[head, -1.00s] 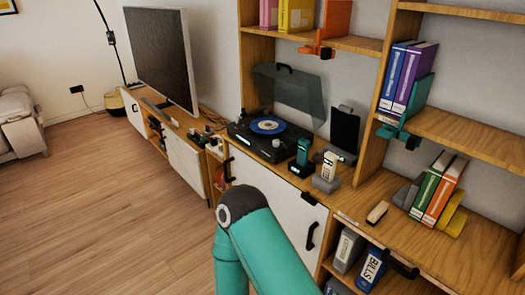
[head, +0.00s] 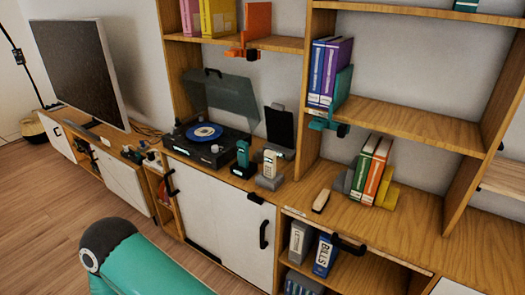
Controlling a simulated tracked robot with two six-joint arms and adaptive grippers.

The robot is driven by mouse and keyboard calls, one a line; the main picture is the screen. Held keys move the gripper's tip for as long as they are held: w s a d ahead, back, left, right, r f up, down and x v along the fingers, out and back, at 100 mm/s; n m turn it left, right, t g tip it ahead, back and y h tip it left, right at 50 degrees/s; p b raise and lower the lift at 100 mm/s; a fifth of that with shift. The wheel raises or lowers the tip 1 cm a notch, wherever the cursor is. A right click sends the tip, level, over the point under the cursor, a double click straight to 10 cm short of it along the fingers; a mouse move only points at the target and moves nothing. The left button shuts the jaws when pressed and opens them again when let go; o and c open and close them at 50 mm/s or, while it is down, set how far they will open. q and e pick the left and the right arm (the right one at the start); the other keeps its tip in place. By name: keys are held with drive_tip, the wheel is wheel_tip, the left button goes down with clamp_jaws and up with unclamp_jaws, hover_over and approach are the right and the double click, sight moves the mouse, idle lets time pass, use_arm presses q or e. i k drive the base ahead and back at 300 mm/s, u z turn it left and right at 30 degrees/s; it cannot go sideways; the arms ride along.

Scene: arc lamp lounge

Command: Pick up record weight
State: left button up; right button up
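A black record player (head: 182,145) stands on the wooden cabinet with its smoky lid (head: 228,95) raised. A record with a blue label (head: 205,131) lies on it. I cannot make out a record weight for certain; a small pale spot (head: 214,148) shows at the player's front, too small to identify. A teal link of my own arm fills the bottom left, well in front of the cabinet. Neither of my grippers is in view.
Two handsets on stands, one dark (head: 243,153) and one pale (head: 269,168), are right of the player. A black tablet-like panel (head: 281,127) stands behind them. A wooden brush (head: 321,200) and several binders (head: 372,168) are farther right. Floor (head: 40,215) is clear at left.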

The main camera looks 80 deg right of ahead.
sight(258, 158)
drive_tip(key=u, duration=0.3)
drive_tip(key=i, duration=2.05)
drive_tip(key=z, duration=1.75)
drive_tip(key=i, duration=0.2)
drive_tip(key=z, duration=1.8)
drive_tip(key=k, duration=0.5)
drive_tip(key=z, duration=0.4)
drive_tip(key=i, duration=1.1)
drive_tip(key=z, duration=0.05)
